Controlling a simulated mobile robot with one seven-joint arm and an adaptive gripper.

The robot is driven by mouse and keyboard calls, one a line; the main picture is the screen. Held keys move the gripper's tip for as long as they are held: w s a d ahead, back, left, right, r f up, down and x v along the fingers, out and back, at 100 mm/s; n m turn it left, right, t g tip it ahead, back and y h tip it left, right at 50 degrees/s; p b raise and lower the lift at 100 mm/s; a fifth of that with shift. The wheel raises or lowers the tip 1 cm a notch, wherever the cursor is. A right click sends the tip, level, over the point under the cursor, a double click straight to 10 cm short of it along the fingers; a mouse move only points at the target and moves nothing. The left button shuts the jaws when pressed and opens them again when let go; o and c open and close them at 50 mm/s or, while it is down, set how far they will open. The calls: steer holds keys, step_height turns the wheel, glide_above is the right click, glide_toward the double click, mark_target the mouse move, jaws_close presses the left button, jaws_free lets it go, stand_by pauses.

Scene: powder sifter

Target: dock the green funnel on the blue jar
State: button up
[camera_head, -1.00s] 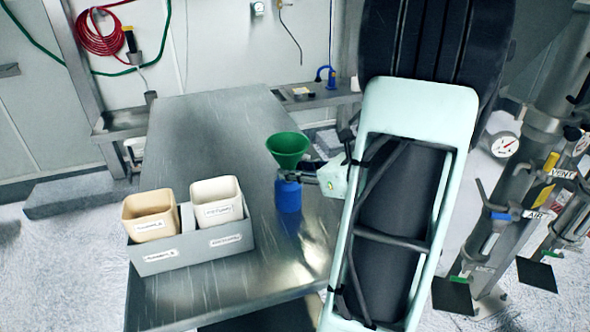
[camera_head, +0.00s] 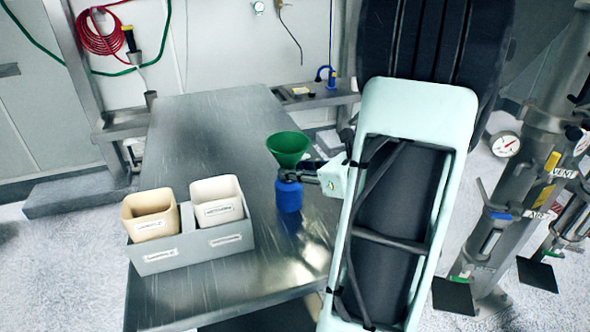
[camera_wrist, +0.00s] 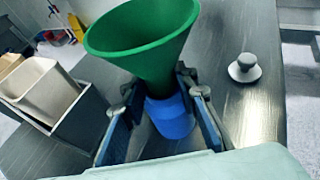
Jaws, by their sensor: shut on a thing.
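The green funnel (camera_head: 288,147) is upright, wide mouth up, directly over the blue jar (camera_head: 289,195), which stands on the metal table. My gripper (camera_head: 284,177) reaches in from the right and is shut on the funnel's lower part, just above the jar. In the wrist view the funnel (camera_wrist: 150,45) sits between my gripper's fingers (camera_wrist: 160,85), with the blue jar (camera_wrist: 170,115) right below it. The fingers and the funnel's cone hide the spout and jar mouth, so I cannot tell whether the spout is inside the jar.
A grey caddy (camera_head: 160,262) with a tan bin (camera_head: 150,216) and a cream bin (camera_head: 217,203) stands on the table (camera_head: 215,130) to the left. A small metal knob-topped piece (camera_wrist: 244,68) shows on the table in the wrist view. The table's far part is clear.

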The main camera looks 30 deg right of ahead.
steer(key=shift+s+f+g, duration=0.3)
steer(key=shift+f, duration=0.3)
steer(key=shift+w+r+p, duration=0.1)
steer(key=shift+r+p, duration=0.55)
steer(key=shift+c, duration=0.2)
steer(key=shift+w+r, duration=0.1)
steer(key=shift+r, duration=0.15)
steer(key=shift+f+b, duration=0.6)
steer(key=shift+f, duration=0.05)
steer(key=shift+s+a+f, duration=0.15)
steer(key=shift+s+f, duration=0.1)
steer(key=shift+f, duration=0.2)
steer(key=shift+w+r, duration=0.15)
steer(key=shift+r, duration=0.35)
stand_by(1.6)
